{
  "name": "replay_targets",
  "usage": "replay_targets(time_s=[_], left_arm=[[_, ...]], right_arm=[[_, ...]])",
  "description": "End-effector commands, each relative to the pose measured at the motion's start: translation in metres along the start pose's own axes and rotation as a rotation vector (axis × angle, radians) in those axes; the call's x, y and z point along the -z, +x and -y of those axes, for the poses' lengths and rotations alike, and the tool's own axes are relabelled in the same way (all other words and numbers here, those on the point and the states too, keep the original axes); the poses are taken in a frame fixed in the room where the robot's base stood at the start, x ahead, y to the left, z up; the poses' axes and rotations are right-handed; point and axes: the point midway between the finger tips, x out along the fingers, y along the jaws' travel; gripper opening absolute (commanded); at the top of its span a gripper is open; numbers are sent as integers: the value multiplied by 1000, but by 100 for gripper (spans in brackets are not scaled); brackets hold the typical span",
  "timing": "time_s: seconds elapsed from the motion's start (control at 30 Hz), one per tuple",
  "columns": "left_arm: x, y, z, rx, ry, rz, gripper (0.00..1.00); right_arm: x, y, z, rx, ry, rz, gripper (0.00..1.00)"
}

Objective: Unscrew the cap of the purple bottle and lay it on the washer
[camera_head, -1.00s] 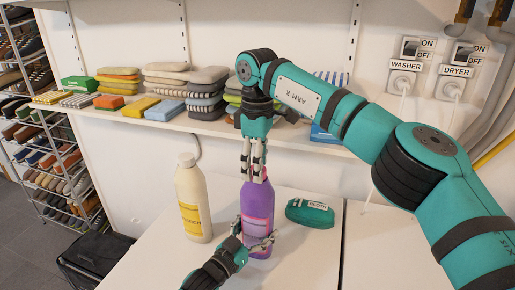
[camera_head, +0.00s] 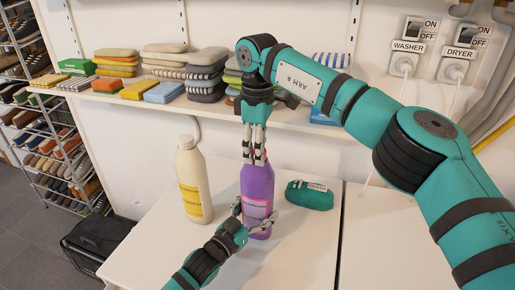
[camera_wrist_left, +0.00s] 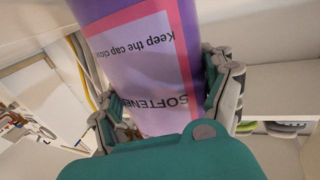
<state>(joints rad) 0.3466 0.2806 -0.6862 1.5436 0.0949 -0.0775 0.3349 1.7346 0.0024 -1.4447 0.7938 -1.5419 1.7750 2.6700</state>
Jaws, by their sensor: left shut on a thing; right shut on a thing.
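The purple bottle (camera_head: 257,190) stands upright on the white washer top (camera_head: 170,250) and carries a pink and white label. My left gripper (camera_head: 254,222) is shut around the lower part of the bottle; the left wrist view shows its fingers on both sides of the bottle's label (camera_wrist_left: 150,60). My right gripper (camera_head: 254,158) points straight down from above and is shut at the top of the bottle. The cap is hidden between the right fingers, so I cannot see whether it is loose.
A cream bottle (camera_head: 193,180) stands left of the purple one. A wall shelf (camera_head: 215,118) with folded cloths runs behind. The washer's front left is clear.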

Motion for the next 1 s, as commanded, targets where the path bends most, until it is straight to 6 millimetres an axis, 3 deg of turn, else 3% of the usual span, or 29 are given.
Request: replay_targets(time_s=[0.17, 1.0], left_arm=[[-1, 0, 1, 2, 1, 2, 0], [-1, 0, 1, 3, -1, 3, 0]], right_arm=[[1, 0, 1, 2, -274, 0, 0], [1, -2, 1, 3, -2393, -1, 0]])
